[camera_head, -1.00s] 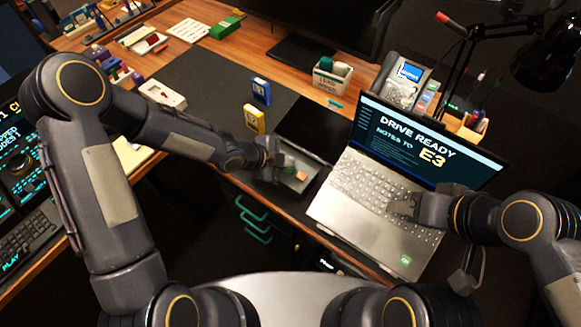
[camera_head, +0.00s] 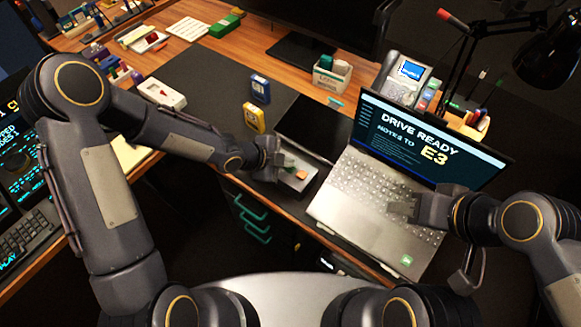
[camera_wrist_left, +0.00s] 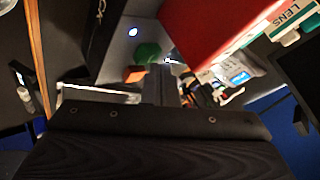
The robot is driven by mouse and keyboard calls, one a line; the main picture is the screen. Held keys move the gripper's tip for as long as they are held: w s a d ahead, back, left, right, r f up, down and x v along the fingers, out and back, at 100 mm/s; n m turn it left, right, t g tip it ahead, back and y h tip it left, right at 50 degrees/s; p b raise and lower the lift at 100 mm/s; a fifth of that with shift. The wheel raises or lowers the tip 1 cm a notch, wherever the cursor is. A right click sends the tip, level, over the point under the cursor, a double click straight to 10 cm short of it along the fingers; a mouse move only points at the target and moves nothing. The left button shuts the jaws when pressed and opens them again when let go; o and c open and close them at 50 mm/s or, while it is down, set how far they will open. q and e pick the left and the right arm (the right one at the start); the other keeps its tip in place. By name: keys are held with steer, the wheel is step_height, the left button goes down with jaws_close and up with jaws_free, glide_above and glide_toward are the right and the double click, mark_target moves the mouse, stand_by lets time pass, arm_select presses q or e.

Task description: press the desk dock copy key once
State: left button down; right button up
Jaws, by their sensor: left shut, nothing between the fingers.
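The desk dock (camera_head: 297,184) is a small grey box at the desk's front edge, left of the laptop. An orange key (camera_head: 301,174) shows on its top. In the left wrist view the dock's grey top (camera_wrist_left: 118,45) carries the orange key (camera_wrist_left: 133,73) and a green key (camera_wrist_left: 148,53). Which one is the copy key I cannot read. My left gripper (camera_head: 277,160) is shut and empty, over the dock's left part; its fingers (camera_wrist_left: 160,82) appear just beside the orange and green keys. Contact is unclear. My right gripper (camera_head: 408,207) is over the laptop keyboard; its jaws are unclear.
An open laptop (camera_head: 360,200) with a lit screen stands right of the dock. A black pad (camera_head: 312,122) lies behind the dock. Yellow (camera_head: 254,118) and blue (camera_head: 260,89) boxes stand on the dark mat (camera_head: 205,80). A desk phone (camera_head: 407,78) is at the back.

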mark_target(287, 169)
arm_select(q)
steer(key=shift+f+b, duration=0.4)
stand_by(0.7)
stand_by(0.3)
steer(key=shift+r+p, duration=0.65)
steer(key=shift+r, duration=0.2)
steer(key=shift+r, duration=0.1)
step_height(287, 169, up, 5)
steer(key=p, duration=0.4)
stand_by(0.6)
